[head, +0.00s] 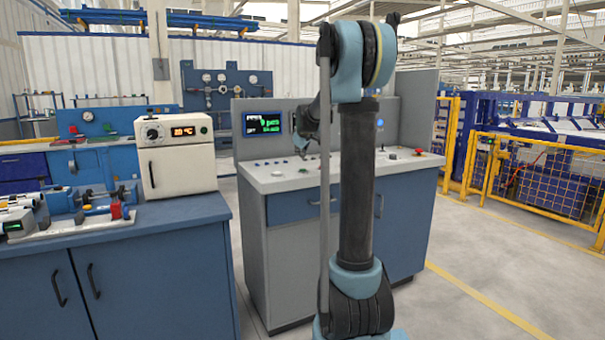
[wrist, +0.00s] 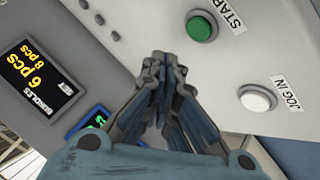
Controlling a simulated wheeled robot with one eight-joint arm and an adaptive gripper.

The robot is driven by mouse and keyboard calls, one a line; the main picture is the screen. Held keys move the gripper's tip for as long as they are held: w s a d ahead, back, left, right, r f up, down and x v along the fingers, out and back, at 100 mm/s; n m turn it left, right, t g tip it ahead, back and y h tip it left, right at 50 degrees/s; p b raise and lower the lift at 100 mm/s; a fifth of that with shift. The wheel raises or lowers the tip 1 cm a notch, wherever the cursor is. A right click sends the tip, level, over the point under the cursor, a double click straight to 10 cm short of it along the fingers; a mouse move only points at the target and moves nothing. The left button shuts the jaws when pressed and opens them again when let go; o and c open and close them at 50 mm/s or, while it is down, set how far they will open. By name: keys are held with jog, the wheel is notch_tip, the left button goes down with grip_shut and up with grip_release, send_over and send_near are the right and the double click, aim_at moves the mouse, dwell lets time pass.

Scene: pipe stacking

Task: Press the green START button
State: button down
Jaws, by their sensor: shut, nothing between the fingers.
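The green START button (wrist: 202,27) shows in the wrist view at the upper right. It is round, set in a grey ring on a light panel, with a START label (wrist: 232,14) beside it. My gripper (wrist: 160,60) is shut and empty, its fingertips to the lower left of the green button in that view and apart from it in the picture. In the head view my gripper (head: 302,145) is small and partly hidden by my arm, over the left part of the grey control console (head: 262,180).
A white JOG IN button (wrist: 257,98) sits near the green one. A red button (head: 419,152) is at the console's right. A white oven (head: 175,155) stands on the blue bench (head: 150,222) at left.

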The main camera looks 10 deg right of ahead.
jog(key=shift+r, duration=0.85)
jog(key=shift+s, duration=0.3)
jog(key=s+f+m+g, duration=0.2)
jog(key=s+f, duration=0.2)
jog(key=s, duration=1.1)
jog(key=s+f+m+g, duration=0.2)
jog(key=s+f+m, duration=0.15)
jog(key=s, duration=1.25)
jog(key=s+f+m+g, duration=0.1)
jog(key=s+f, duration=0.7)
jog(key=s, duration=0.4)
jog(key=s+d+f+m+g, duration=0.1)
jog(key=s+f+m+g, duration=0.1)
jog(key=s+f, duration=0.7)
jog(key=s, duration=0.4)
jog(key=shift+w, duration=0.1)
jog(key=shift+w+f, duration=0.25)
jog(key=shift+w, duration=0.2)
